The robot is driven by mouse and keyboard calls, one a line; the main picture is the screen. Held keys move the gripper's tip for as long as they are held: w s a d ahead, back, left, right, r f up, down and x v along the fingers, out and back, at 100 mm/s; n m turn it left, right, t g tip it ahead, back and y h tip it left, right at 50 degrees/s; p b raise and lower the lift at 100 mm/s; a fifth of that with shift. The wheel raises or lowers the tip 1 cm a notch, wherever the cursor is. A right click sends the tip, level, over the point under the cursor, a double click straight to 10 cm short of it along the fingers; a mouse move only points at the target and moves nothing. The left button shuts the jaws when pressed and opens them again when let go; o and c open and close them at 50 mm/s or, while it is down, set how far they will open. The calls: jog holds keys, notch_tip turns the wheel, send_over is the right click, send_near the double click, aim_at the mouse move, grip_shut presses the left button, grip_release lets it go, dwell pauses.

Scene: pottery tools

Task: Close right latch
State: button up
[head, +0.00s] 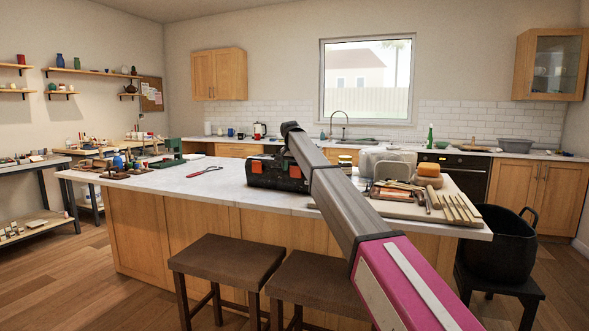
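A black toolbox (273,180) stands on the white island top, its front facing me. It has two orange latches on its front, a left latch (254,167) and a right latch (294,170). They are too small to tell whether either is open or shut. My arm reaches from the lower right up across the toolbox's right side and hides part of it. The arm's dark far end shows just above the toolbox. My gripper's fingers cannot be made out, so their place relative to the right latch is hidden.
Two brown stools (228,257) stand in front; a black basket (497,245) stands right.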

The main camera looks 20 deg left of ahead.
jog(key=v, duration=1)
jog(key=shift+r, duration=0.35)
jog(key=shift+c, duration=0.3)
